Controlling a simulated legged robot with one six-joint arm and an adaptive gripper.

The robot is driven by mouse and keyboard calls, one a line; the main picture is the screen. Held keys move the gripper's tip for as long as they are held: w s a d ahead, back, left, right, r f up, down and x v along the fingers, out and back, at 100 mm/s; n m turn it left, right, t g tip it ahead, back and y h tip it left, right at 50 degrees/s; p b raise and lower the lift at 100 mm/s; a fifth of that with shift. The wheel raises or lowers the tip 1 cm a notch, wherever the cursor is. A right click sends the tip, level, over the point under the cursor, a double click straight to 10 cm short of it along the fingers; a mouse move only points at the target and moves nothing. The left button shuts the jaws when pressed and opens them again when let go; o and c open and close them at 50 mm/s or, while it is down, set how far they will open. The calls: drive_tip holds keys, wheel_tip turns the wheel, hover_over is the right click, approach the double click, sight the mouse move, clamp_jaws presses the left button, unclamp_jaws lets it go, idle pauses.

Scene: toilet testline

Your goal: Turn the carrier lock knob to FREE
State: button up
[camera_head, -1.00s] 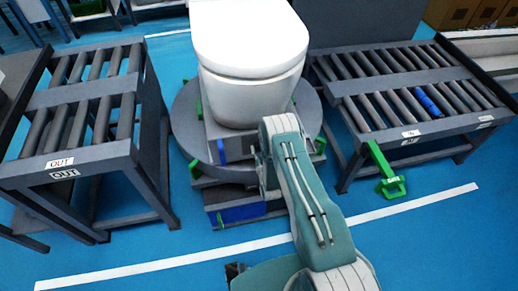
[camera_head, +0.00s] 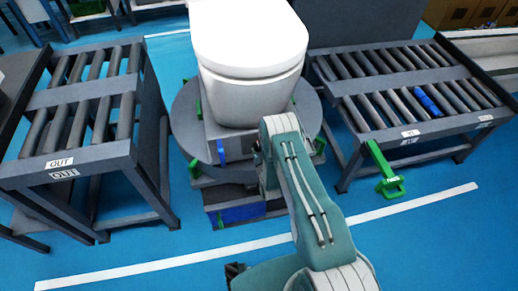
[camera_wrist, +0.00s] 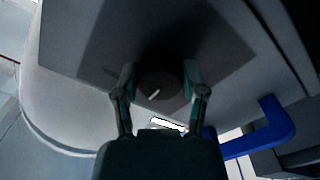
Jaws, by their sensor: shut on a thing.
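The carrier lock knob (camera_wrist: 158,90) is a dark round knob with a short, slanted white mark on its face. It sits on the carrier's grey side (camera_wrist: 100,35) in the wrist view. My gripper (camera_wrist: 160,76) is shut on the knob, with one finger on each side of it. A white label (camera_wrist: 168,125) lies just below the knob, mostly covered by my gripper, and its text cannot be read. In the head view the knob and fingertips are hidden behind my arm, at the front of the carrier under the white toilet (camera_head: 248,50).
A blue handle (camera_wrist: 270,130) sticks out right of my gripper. The carrier rests on a round grey turntable (camera_head: 185,115). A roller table marked OUT (camera_head: 75,115) stands left. Another roller table (camera_head: 405,85) with a green handle (camera_head: 385,175) stands right. The front floor is clear.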

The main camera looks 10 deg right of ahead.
drive_tip(key=n, duration=0.4)
drive_tip(key=shift+w+r+n, duration=0.1)
drive_tip(key=shift+w+n, duration=0.05)
drive_tip(key=shift+n, duration=1.85)
drive_tip(key=o, duration=1.2)
drive_tip(key=shift+c, duration=0.2)
drive_tip(key=s, duration=1.2)
